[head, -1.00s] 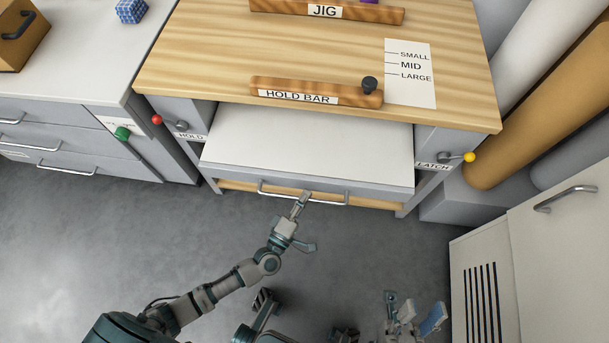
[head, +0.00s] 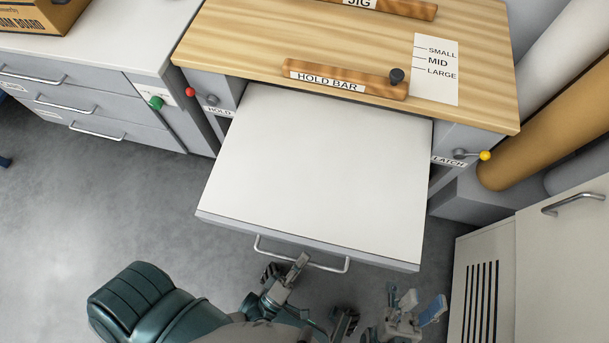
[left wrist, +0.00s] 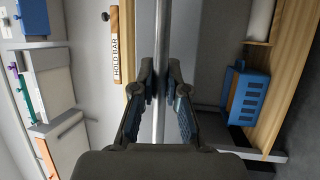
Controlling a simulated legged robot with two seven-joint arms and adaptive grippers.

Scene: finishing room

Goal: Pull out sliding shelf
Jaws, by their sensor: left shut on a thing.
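The sliding shelf (head: 318,170) is a white flat board that stands far out from under the wooden workbench top (head: 300,38). Its metal bar handle (head: 330,268) runs along the front edge and shows as a rod in the left wrist view (left wrist: 160,40). My left gripper (head: 298,262) is shut on this handle, with a finger on each side of the rod in the left wrist view (left wrist: 159,92). My right gripper (head: 408,304) is at the bottom right, apart from the shelf and low in the head view; its jaw state is unclear.
The hold bar (head: 345,78) lies on the bench top. A red-knobbed hold lever (head: 190,92) and a yellow-knobbed latch lever (head: 485,155) flank the shelf. A white cabinet (head: 560,240) stands at right, grey drawers (head: 85,105) at left. Open floor (head: 100,210) lies at the left.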

